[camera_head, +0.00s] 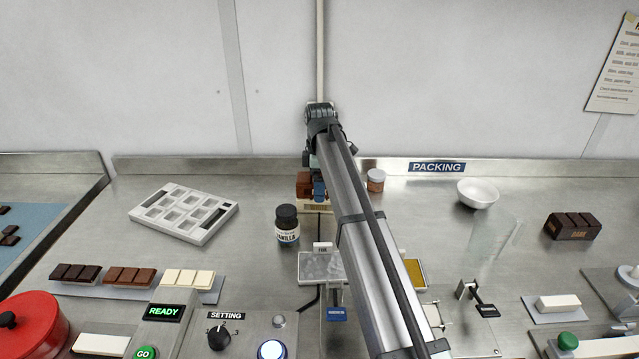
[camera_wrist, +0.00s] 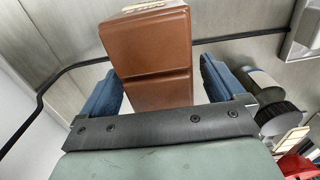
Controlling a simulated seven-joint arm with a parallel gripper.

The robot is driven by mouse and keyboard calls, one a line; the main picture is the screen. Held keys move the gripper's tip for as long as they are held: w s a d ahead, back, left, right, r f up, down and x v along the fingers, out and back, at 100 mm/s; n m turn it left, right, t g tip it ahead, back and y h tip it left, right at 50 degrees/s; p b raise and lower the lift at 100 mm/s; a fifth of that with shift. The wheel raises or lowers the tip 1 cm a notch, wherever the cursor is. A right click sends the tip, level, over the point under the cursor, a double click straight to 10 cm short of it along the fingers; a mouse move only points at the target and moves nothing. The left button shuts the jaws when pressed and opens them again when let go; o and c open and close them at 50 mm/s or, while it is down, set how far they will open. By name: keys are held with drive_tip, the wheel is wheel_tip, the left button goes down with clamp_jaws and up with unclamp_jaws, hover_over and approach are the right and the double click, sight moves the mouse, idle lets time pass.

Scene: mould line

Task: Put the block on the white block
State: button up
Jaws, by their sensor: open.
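A brown block (camera_head: 304,185) with moulded segments is at the back middle of the bench, partly hidden by my gripper. In the wrist view the brown block (camera_wrist: 155,58) stands between the two fingers, with a gap showing on each side. My gripper (camera_head: 319,190) is open around it, and its blue fingers show in the wrist view (camera_wrist: 158,88). A cream block with lettering (camera_head: 316,208) shows just below the brown block in the head view, partly covered by my gripper. I cannot tell whether the two touch.
A dark bottle (camera_head: 287,226) stands close in front, left of my arm. A small jar (camera_head: 375,181) is right of my gripper. A white mould (camera_head: 184,213) lies left. A white bowl (camera_head: 478,193), clear glass (camera_head: 494,238) and dark block (camera_head: 572,227) are at right.

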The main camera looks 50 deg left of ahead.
wheel_tip(320, 180, up, 12)
drive_tip(key=shift+r, duration=0.15)
idle(0.6)
drive_tip(key=shift+w, duration=0.1)
